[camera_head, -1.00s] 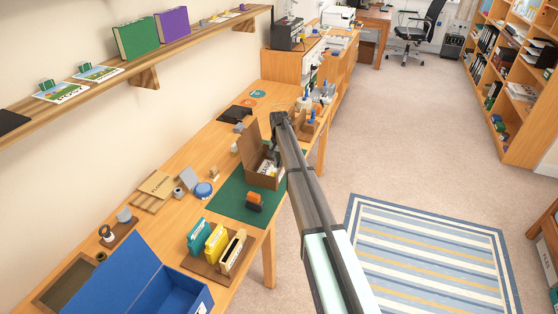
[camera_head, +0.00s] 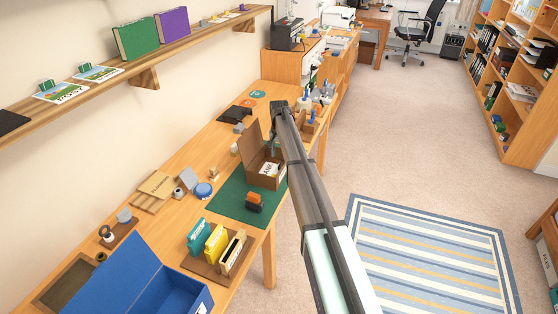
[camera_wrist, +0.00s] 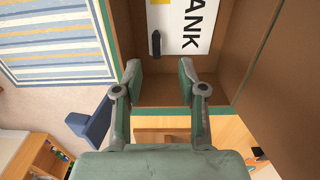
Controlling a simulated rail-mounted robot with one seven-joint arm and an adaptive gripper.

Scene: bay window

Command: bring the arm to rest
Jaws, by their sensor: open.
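My arm reaches from the lower right over the table in the head view, its wrist above the open brown box (camera_head: 264,181). My gripper (camera_wrist: 160,78) is open, its two fingers apart with nothing between them in the wrist view. In that view it is above the box interior, over the lower part of the box. A white card (camera_wrist: 181,24) with the letters "ANK" lies inside the box. A small dark piece (camera_wrist: 155,43) is on or beside the card. In the head view the fingers are mostly hidden by the arm and box lid.
The box stands on a green mat (camera_head: 225,196). An orange-and-black object (camera_head: 254,201) is in front of it. Upright packets in a wooden rack (camera_head: 205,268) and an open blue box (camera_head: 180,295) are nearer. Bottles stand beyond the wrist. Open floor lies right of the table.

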